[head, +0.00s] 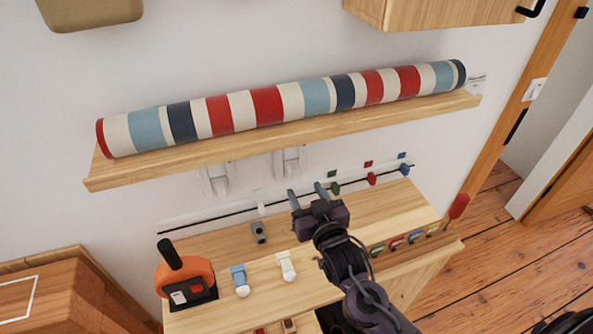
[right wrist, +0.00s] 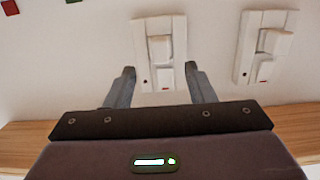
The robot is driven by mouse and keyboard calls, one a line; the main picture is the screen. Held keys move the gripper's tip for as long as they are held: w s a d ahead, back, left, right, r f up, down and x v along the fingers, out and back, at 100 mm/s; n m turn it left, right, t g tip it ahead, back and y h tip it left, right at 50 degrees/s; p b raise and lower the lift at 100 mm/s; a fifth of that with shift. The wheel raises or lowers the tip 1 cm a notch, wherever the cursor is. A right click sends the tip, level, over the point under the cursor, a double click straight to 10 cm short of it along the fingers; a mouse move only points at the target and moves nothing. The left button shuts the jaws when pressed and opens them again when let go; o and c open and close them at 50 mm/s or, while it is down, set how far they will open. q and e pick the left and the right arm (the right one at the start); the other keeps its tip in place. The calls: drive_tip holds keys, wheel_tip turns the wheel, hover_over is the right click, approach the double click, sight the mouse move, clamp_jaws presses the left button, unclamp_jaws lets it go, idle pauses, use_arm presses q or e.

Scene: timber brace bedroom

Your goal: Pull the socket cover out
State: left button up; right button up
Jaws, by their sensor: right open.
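Two white socket fittings are on the white wall under the shelf: a left one (head: 218,180) and a right one (head: 290,161) in the head view. Each has a raised cover block on a flat plate. My right gripper (head: 305,188) is open and empty, its fingers pointing at the wall just below the right fitting. In the right wrist view one fitting (right wrist: 160,48) lies ahead of and between the open fingers (right wrist: 160,70); the other fitting (right wrist: 265,46) is off to the right. I cannot tell whether the fingers touch anything. My left gripper is not in view.
A wooden shelf (head: 200,162) with a striped roll (head: 265,105) overhangs the fittings. The wooden worktop (head: 210,242) below holds an orange tool (head: 185,278), a blue clip (head: 239,280) and a white clip (head: 286,266). Coloured pegs (head: 371,179) stand at the right.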

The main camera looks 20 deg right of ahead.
sight(296, 171)
drive_tip(key=shift+w+r+t+p, duration=0.15)
drive_tip(key=shift+w+r, duration=0.05)
drive_tip(key=shift+w, duration=0.35)
drive_tip(key=shift+w+r+t+p, duration=0.15)
drive_tip(key=shift+w+r, duration=0.05)
drive_tip(key=shift+w, duration=0.3)
drive_tip(key=w, duration=0.1)
drive_tip(key=w+p, duration=0.1)
drive_tip(key=w, duration=0.1)
drive_tip(key=shift+w+r+p, duration=0.25)
drive_tip(key=shift+p, duration=0.15)
drive_tip(key=shift+w+a+f, duration=0.1)
drive_tip(key=shift+w+f, duration=0.05)
drive_tip(key=shift+w, duration=0.35)
drive_tip(key=shift+w+f, duration=0.15)
drive_tip(key=shift+w, duration=0.35)
drive_tip(key=c, duration=0.7)
drive_tip(key=shift+o, duration=1.2)
drive_tip(key=c, duration=0.4)
use_arm(q)
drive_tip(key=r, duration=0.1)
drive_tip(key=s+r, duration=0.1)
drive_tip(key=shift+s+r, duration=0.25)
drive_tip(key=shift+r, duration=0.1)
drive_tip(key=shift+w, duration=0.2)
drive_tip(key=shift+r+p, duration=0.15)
drive_tip(key=shift+p, duration=0.15)
use_arm(e)
drive_tip(key=shift+s, duration=0.1)
